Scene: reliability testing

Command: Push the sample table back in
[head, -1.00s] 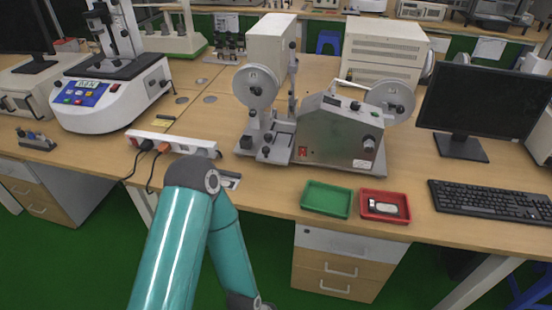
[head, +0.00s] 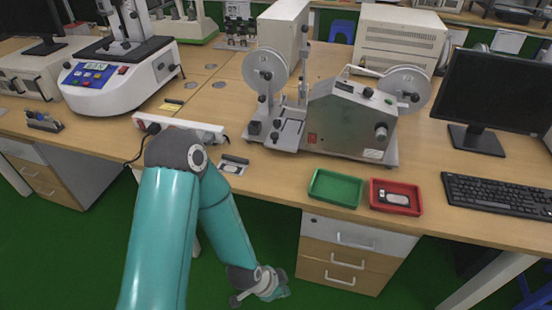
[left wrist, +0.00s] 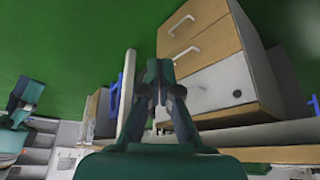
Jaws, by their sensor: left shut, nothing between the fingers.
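The grey metal tester (head: 348,121) stands mid-bench with a reel at each side. Its low sample table (head: 288,136), a flat metal slide with black knobs, sits at its left; whether it is pulled out or in I cannot tell. My left gripper (head: 268,285) hangs below the bench front in the head view, well apart from the tester and left of the drawer cabinet. In the left wrist view the left gripper (left wrist: 158,78) has its fingers together and empty, with the cabinet beside it.
A green tray (head: 335,187) and a red tray (head: 396,207) holding a small device lie at the bench's front edge. The drawer cabinet (head: 357,252) is under the bench. A power strip (head: 205,131) lies left of the tester. A monitor (head: 497,92) and keyboard stand right.

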